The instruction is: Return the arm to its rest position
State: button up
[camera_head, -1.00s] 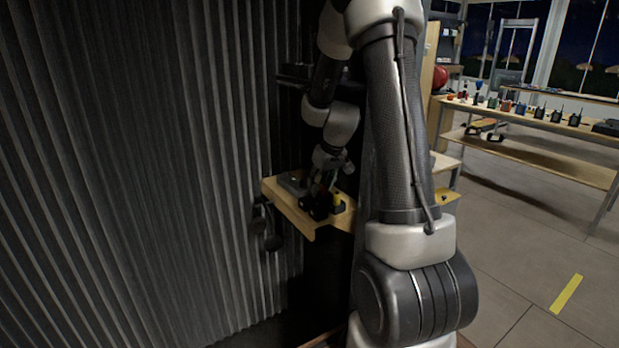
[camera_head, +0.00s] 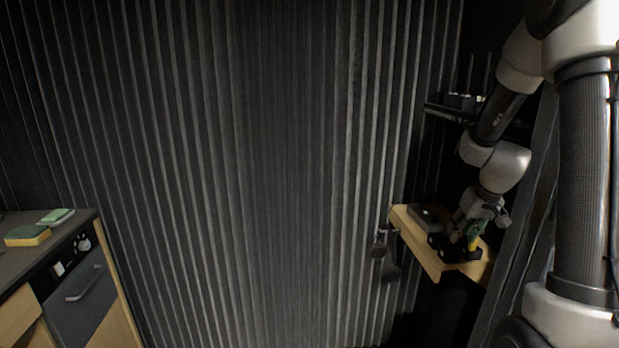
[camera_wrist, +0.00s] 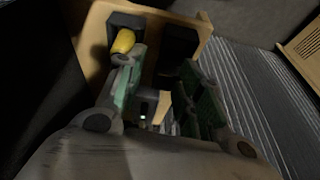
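My gripper (camera_head: 466,226) is at the right of the head view, low over a small wooden shelf (camera_head: 436,266) on the corrugated wall. My arm reaches down to it from the upper right. In the wrist view my gripper (camera_wrist: 163,72) shows two green-padded fingers spread apart, with nothing seen held between them. A yellow-topped item (camera_wrist: 123,41) in a black holder stands just beyond the left finger. A black holder (camera_wrist: 178,46) is beyond the gap. I cannot tell whether the fingers touch either one.
A dark corrugated wall (camera_head: 240,170) fills the middle. A counter (camera_head: 70,232) with sponges (camera_head: 27,235) stands at left. Dark items (camera_head: 391,262) hang beside the wooden shelf. A black upper shelf (camera_head: 450,112) is close to my arm.

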jog(key=s+a+r, duration=0.5)
jog(key=s+r, duration=0.4)
jog(key=s, duration=0.4)
jog(key=s+a+r, duration=0.5)
jog(key=s+r, duration=0.3)
jog(key=s, duration=0.5)
jog(key=shift+a+r+h, duration=0.15)
jog(key=shift+r+h, duration=0.15)
jog(key=shift+r, duration=0.05)
